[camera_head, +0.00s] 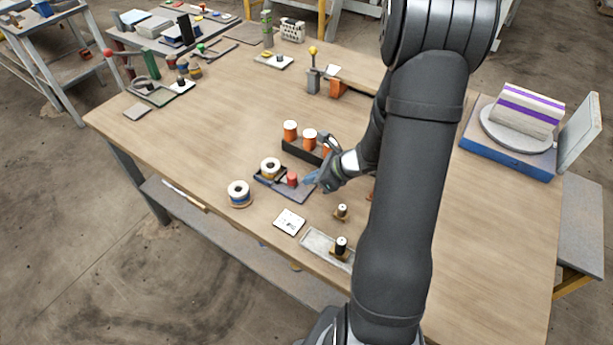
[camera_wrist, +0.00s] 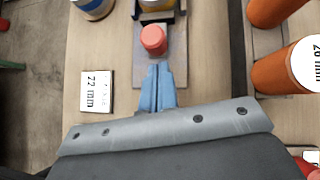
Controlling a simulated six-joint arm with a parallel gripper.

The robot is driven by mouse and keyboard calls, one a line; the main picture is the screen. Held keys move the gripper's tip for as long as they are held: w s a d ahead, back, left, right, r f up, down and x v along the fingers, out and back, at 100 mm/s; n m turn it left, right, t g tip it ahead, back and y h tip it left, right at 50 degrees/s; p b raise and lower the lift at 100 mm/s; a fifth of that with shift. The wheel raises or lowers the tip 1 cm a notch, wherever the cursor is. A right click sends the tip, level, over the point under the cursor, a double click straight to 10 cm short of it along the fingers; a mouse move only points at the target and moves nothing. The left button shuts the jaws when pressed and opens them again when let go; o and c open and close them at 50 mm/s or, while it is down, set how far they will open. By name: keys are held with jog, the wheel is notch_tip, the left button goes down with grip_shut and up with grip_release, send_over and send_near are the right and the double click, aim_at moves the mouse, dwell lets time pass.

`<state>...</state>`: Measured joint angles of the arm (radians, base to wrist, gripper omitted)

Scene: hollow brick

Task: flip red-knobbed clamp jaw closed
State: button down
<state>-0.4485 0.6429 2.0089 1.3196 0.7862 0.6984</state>
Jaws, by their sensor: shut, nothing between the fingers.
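A red cylindrical knob (camera_head: 292,180) stands on a grey base plate (camera_head: 294,194), in front of a dark cradle holding a white spool (camera_head: 270,167). In the wrist view the knob (camera_wrist: 153,40) is just beyond my fingertips. My gripper (camera_head: 309,178) is low beside the knob, with its blue fingers (camera_wrist: 158,68) shut together and empty. Whether they touch the knob is unclear. The jaw's hinge and angle cannot be made out. A red ball on a rod (camera_head: 108,52) also stands at the back left of the table.
A dark rack (camera_head: 300,152) with orange spools stands just behind the plate. A blue-rimmed spool (camera_head: 239,192), a white label card (camera_head: 289,222) and a small tray (camera_head: 320,246) lie in front. A blue scale (camera_head: 506,142) is at right. The left table middle is clear.

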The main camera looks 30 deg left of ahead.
jog(key=d, duration=0.3)
jog(key=shift+w+r, duration=0.4)
jog(key=s+v, duration=0.1)
jog(key=v, duration=0.7)
jog(key=shift+w+d+r, duration=0.3)
jog(key=shift+w+d, duration=0.1)
jog(key=x, duration=0.9)
jog(key=a, duration=0.3)
jog(key=shift+s+f, duration=0.3)
jog(key=shift+f, duration=0.05)
jog(key=shift+s+d, duration=0.15)
jog(key=shift+d, duration=0.5)
